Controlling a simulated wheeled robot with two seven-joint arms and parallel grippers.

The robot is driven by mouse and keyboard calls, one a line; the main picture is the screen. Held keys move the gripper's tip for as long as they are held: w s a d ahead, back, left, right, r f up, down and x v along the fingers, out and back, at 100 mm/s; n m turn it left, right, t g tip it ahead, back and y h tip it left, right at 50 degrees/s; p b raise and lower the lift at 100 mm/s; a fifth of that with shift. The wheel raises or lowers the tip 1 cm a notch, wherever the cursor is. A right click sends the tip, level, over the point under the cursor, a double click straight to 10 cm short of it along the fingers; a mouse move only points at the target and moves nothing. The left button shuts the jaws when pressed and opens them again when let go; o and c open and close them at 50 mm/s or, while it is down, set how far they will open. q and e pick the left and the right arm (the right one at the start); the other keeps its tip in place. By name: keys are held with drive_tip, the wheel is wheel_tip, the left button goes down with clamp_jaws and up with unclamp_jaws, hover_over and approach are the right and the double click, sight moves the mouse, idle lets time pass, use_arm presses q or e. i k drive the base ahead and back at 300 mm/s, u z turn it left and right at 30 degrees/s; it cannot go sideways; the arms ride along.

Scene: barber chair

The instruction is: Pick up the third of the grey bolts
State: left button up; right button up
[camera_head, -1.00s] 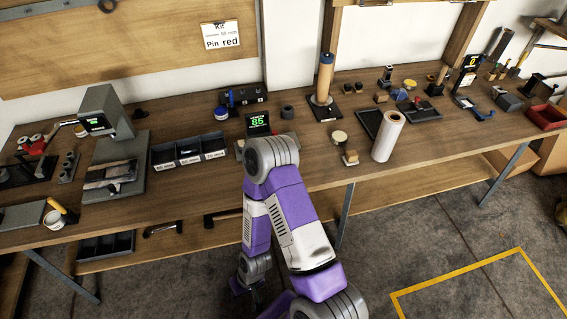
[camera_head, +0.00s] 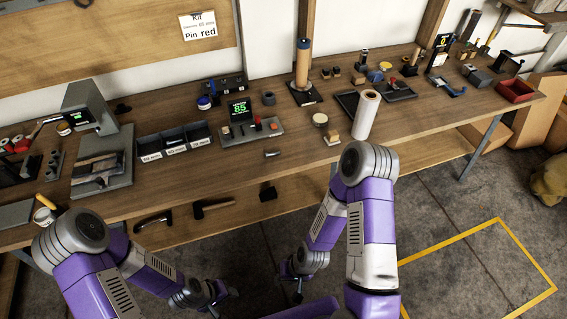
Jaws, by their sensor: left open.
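A small grey piece that looks like a bolt (camera_head: 271,153) lies alone on the bench near its front edge, below the display panel. I cannot make out other loose grey bolts for certain. A dark three-compartment bin (camera_head: 174,147) with white size labels stands to its left; its contents are too dark to tell. My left gripper (camera_head: 212,296) is open, low in front of the bench, and no object shows in it. My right gripper (camera_head: 298,287) hangs low in front of the bench, right of the left one; its fingers are too small to read. Both are well away from the grey piece.
The wooden bench (camera_head: 230,172) spans the view. A control panel (camera_head: 250,133) with a green "85" display, a white roll (camera_head: 366,115), a wooden post (camera_head: 302,66) and a grey press (camera_head: 91,108) stand on it. Hand tools (camera_head: 213,206) sit below. A yellow floor outline (camera_head: 470,237) lies right.

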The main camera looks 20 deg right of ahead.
sight(267, 155)
drive_tip(key=z, duration=0.7)
drive_tip(key=i, duration=0.3)
drive_tip(key=u, duration=0.25)
drive_tip(key=k, duration=0.45)
drive_tip(key=z, duration=1.55)
drive_tip(key=i, duration=1.25)
drive_tip(key=u, duration=2.1)
